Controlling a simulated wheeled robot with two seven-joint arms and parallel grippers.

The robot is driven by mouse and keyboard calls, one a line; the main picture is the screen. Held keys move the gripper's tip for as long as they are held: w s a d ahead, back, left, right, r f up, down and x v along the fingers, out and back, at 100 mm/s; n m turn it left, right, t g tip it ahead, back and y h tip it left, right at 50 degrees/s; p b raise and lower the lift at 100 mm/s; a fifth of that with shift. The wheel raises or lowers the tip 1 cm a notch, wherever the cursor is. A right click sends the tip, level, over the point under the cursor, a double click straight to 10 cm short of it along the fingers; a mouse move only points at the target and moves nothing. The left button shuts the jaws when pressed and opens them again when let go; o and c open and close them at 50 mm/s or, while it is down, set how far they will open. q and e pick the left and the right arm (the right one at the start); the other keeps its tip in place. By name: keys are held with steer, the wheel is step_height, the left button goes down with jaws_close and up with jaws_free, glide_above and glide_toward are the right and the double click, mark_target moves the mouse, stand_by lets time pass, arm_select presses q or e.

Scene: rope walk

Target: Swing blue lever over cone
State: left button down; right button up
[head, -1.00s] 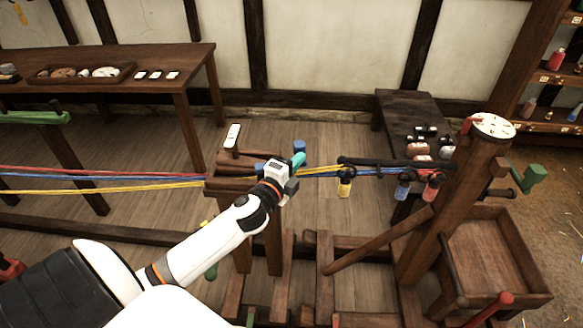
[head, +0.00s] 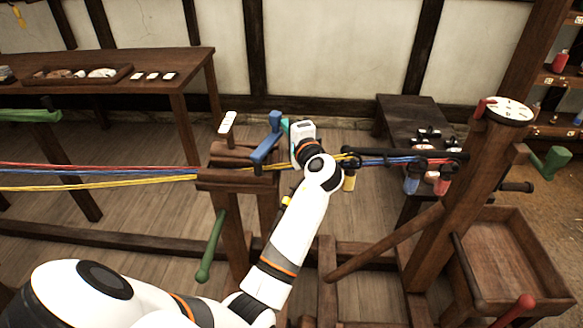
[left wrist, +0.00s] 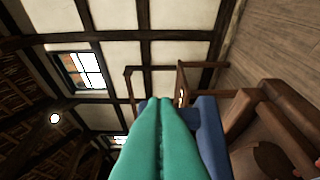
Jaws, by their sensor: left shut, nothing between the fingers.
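The blue lever (head: 264,151) sits on top of the wooden stand (head: 240,182), with its upper end (head: 276,120) raised at the back. My left gripper (head: 285,126) is just right of the lever's upper end, its teal fingertips mostly hidden behind its white body. In the left wrist view its teal fingers (left wrist: 160,140) are pressed together, with nothing between them. Blue lever surface (left wrist: 211,140) shows right beside and behind them; I cannot tell if they touch. A brown rounded wooden piece (head: 228,151) lies on the stand; I cannot clearly make out the cone's shape. My right gripper is not in view.
Red, blue and yellow ropes (head: 100,178) run from the left through the stand. Hanging coloured weights (head: 411,182) and a post with a white dial (head: 508,110) stand to the right. A green handle (head: 211,247) hangs below the stand. A table (head: 120,80) is behind left.

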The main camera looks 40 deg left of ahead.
mark_target(279, 123)
arm_select(q)
steer(key=shift+w+a+n+g+y+b, duration=0.1)
steer(key=shift+a+n+g+y+b, duration=0.95)
steer(key=shift+a+g, duration=0.7)
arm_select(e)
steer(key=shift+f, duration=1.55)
arm_select(q)
steer(key=shift+h, duration=0.25)
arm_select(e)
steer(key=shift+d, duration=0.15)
